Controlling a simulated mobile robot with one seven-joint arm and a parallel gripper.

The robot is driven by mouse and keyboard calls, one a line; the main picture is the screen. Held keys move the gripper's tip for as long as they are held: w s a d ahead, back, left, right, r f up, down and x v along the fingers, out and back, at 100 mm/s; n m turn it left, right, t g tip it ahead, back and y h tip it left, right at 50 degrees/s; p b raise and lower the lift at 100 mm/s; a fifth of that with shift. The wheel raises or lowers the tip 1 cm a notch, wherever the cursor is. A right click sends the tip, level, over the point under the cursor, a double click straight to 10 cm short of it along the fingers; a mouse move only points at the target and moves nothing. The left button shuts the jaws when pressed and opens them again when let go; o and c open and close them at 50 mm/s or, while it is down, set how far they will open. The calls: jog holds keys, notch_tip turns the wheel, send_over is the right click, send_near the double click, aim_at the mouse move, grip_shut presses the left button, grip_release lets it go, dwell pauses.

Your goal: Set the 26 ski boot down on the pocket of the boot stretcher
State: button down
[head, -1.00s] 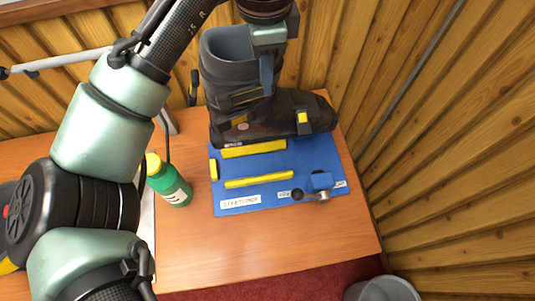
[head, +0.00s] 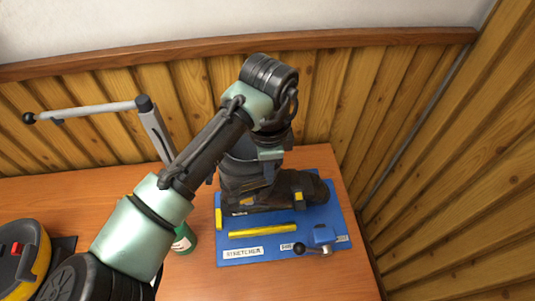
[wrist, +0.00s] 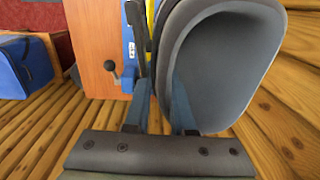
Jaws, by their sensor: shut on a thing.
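The dark grey ski boot (head: 258,196) is upright over the blue boot stretcher (head: 325,217), its toe pointing right. My gripper (head: 271,158) is shut on the boot's cuff from above. In the wrist view my gripper (wrist: 160,92) has its fingers astride the cuff wall, and the hollow boot opening (wrist: 225,65) fills the upper right. The stretcher's front yellow rail (head: 262,230) shows in front of the sole, and a short yellow stop (head: 219,218) shows by the heel. The boot hides the rear rail. I cannot tell whether the sole touches the stretcher.
A black-knobbed lever on a blue block (head: 318,238) sits at the stretcher's front right. A green bottle (head: 184,240) stands left, partly behind my arm. A grey lamp-like arm (head: 90,109) and a yellow-black device (head: 20,255) are farther left. Plank walls close off back and right.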

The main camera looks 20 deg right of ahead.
jog(key=shift+w+f, duration=0.1)
jog(key=shift+f+b, duration=0.35)
jog(key=shift+f, duration=0.25)
jog(key=c, duration=0.8)
grip_release()
jog(key=shift+o, duration=0.2)
jog(key=r, duration=0.4)
jog(key=r+b, duration=0.1)
jog(key=r, duration=0.3)
jog(key=s+r+b, duration=0.1)
jog(key=r, duration=0.4)
jog(key=shift+a, duration=0.1)
